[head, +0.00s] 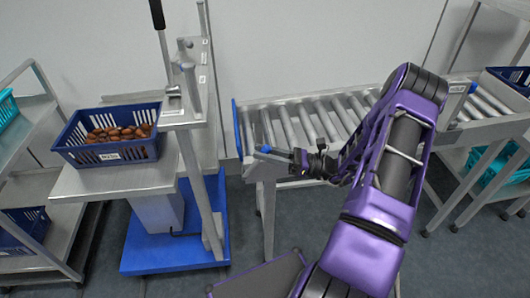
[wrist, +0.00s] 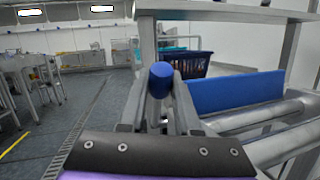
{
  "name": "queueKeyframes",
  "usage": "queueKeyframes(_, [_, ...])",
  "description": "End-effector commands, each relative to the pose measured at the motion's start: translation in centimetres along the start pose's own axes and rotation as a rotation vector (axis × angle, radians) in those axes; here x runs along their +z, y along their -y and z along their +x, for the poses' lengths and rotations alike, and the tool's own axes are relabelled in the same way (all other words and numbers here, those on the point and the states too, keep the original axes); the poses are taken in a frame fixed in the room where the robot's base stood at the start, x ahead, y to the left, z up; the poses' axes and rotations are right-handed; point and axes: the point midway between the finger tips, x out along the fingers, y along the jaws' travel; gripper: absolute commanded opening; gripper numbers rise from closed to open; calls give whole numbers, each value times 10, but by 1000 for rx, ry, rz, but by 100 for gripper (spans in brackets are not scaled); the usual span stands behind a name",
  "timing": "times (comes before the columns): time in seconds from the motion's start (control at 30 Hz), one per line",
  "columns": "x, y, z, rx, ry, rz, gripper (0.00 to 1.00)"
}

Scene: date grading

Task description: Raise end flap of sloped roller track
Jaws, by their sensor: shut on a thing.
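The sloped roller track (head: 330,103) stands in the middle of the head view, with bare metal rollers. Its end flap is a blue plate (head: 237,128) across the track's left end. In the wrist view the flap (wrist: 235,91) stands upright above the nearest roller. My gripper (head: 276,153) is at the track's front left corner, shut on a blue-tipped lever (head: 265,149). In the wrist view the lever's round blue end (wrist: 161,77) shows between the fingers. The fingers hide the rest of the lever.
A blue crate of dates (head: 110,153) sits on a steel bench at left, beside an upright post and press-like handle. A second roller track (head: 490,103) stands at right with a similar blue-tipped lever. Floor in front of the track is partly clear.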

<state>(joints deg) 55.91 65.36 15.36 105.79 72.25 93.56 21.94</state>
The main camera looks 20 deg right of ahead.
Motion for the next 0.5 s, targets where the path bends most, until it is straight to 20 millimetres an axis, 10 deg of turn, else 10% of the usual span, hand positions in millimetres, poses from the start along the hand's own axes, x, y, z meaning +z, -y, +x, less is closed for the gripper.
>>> queueKeyframes(0.2, [-1, 0, 0, 0, -1, 0, 61])
queueKeyframes(0.5, [0, 0, -1, 0, -1, 0, 61])
